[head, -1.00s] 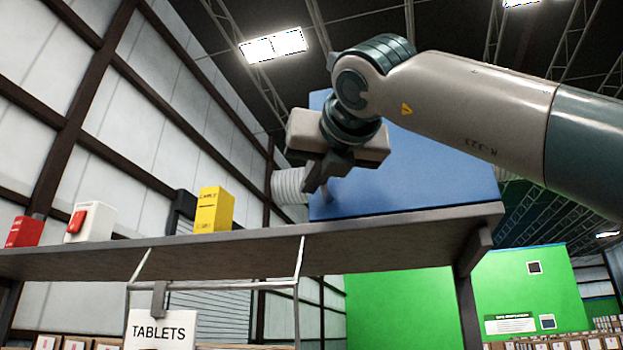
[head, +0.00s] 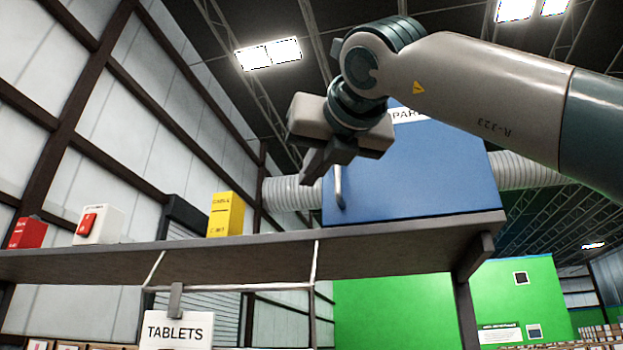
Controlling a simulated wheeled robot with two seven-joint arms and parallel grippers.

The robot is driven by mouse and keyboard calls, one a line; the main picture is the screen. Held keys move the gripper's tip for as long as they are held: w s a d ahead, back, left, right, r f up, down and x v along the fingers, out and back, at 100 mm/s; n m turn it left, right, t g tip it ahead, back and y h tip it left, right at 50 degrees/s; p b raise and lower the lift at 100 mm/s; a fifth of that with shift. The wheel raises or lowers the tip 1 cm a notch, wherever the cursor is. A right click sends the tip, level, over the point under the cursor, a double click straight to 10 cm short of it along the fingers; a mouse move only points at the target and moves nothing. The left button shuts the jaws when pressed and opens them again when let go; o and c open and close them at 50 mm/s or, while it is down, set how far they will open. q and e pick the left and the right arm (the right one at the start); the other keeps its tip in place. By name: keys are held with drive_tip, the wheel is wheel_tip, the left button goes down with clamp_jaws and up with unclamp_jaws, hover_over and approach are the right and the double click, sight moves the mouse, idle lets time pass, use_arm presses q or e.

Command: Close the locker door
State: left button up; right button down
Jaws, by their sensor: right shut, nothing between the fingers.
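The blue locker (head: 430,180) stands at the right end of a high shelf. Its blue front faces me, with a light handle (head: 340,187) at its left edge and a partly hidden white label above. The door looks flush with the locker, but my arm covers its upper part, so I cannot tell whether it is fully closed. My right gripper (head: 311,178) is shut and empty, in front of the locker's upper left corner, near the handle. I cannot tell whether it touches. My left gripper is not in view.
The shelf (head: 400,232) runs across the view. A yellow box (head: 226,214), a white box with a red switch (head: 98,224) and a red box (head: 27,232) stand on its left part. A TABLETS sign (head: 178,331) hangs below. A ribbed duct (head: 520,170) passes behind the locker.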

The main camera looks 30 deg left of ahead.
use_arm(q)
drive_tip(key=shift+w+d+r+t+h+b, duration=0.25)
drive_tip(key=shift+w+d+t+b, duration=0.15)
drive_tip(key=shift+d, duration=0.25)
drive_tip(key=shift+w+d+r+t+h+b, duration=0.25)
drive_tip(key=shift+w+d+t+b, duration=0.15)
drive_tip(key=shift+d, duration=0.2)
use_arm(e)
drive_tip(key=s, duration=0.8)
drive_tip(key=shift+d, duration=0.25)
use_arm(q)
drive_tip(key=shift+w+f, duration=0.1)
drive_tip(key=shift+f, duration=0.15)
use_arm(e)
drive_tip(key=shift+f, duration=0.1)
